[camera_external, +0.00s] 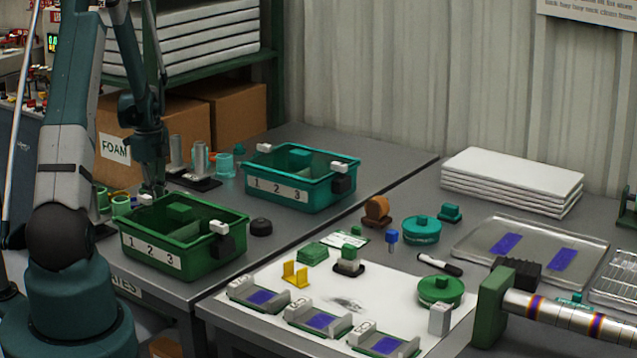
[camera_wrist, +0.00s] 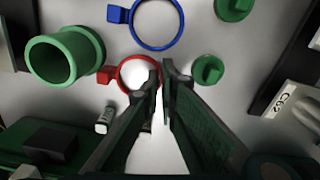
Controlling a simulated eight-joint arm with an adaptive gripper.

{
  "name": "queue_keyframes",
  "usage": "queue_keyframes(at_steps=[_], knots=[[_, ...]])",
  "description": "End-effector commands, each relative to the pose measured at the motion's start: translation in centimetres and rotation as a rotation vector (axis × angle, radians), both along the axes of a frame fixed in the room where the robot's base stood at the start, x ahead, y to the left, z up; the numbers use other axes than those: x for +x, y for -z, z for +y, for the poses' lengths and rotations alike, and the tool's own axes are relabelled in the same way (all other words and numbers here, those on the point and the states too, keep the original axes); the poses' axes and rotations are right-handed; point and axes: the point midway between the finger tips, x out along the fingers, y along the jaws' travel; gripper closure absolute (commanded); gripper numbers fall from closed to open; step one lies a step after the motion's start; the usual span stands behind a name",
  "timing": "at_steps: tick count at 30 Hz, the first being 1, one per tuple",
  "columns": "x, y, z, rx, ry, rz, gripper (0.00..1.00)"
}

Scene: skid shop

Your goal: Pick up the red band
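The red band (camera_wrist: 127,62) is a thin ring with a square tab (camera_wrist: 105,75) on its left, lying on the grey surface in the wrist view. My gripper (camera_wrist: 162,76) is at the ring's right side, its fingertips close together with a narrow gap between them. The left fingertip overlaps the ring's right edge and hides part of it. I cannot tell whether the fingers touch the band. In the external view my gripper (camera_external: 152,188) is low over the left table, behind the green bin, and I cannot make out the red band there.
A blue band (camera_wrist: 181,25) lies above the red one in the wrist view. A green hollow cylinder (camera_wrist: 65,55) stands to the left, a green knob (camera_wrist: 208,69) to the right. A green numbered bin (camera_external: 165,255) and a teal bin (camera_external: 275,193) stand nearby.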

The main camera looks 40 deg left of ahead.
Motion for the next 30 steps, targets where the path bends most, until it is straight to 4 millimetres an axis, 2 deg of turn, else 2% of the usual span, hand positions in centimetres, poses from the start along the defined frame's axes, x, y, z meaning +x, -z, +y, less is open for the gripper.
queue_keyframes(at_steps=[8, 24, 30], knots=[[0.0, -1.3, 0.0, 0.0, 0.0, 0.0, 1.0], [0.0, -8.7, 0.0, -0.001, 0.0, 0.002, 1.0], [0.0, -9.9, 0.0, -0.001, 0.0, 0.002, 1.0]])
